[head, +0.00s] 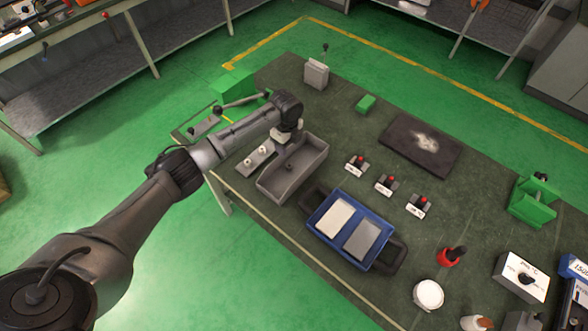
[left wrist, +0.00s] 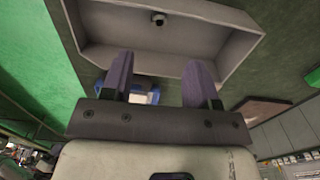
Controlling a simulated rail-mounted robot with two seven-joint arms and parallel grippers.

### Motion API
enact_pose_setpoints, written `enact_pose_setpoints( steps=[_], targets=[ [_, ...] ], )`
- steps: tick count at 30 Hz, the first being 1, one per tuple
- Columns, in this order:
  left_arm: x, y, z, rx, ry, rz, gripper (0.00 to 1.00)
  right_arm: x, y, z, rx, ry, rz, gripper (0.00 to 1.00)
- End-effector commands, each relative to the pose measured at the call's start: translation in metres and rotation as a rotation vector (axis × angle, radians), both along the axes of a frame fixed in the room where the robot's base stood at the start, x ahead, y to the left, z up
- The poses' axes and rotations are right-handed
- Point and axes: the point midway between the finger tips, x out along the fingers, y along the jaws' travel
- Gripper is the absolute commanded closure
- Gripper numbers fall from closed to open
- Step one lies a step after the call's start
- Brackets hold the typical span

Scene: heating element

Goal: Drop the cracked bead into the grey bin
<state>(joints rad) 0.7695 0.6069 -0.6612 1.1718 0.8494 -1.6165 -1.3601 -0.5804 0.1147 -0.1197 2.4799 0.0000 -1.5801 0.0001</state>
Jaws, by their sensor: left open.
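The grey bin (head: 275,192) is an open rectangular tray at the table's left side. It also fills the top of the left wrist view (left wrist: 225,40). A small dark round thing with a paler part (left wrist: 158,18) lies inside the bin; it may be the cracked bead, but I see no crack at this size. My left gripper (head: 288,138) is over the bin's far left end in the head view. Its two fingers stand apart in the left wrist view (left wrist: 160,75) with nothing between them. My right gripper is not in view.
A grey strip with small pale knobs (head: 262,152) lies left of the bin. A blue tray (head: 313,222) with two flat pads stands just right of it. Several red-topped switches (head: 385,186), a dark mat (head: 400,133) and a green block (head: 366,103) lie farther off.

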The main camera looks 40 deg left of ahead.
Motion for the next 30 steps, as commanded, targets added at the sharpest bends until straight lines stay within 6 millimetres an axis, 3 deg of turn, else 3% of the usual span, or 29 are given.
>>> enact_pose_setpoints(
  steps=[5,18,24,30],
  targets=[
    [0.001,0.0,0.022,0.0,-0.004,0.0,0.46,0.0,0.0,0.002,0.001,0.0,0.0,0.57],
    [0.001,0.001,0.106,0.001,-0.004,0.0,0.46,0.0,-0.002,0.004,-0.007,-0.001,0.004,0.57],
    [0.0,0.0,0.127,0.0,-0.002,0.0,0.46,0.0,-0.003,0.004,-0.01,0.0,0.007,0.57],
    [0.0,0.0,0.136,0.0,0.0,0.001,0.46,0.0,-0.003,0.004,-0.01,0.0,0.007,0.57]
  ],
)
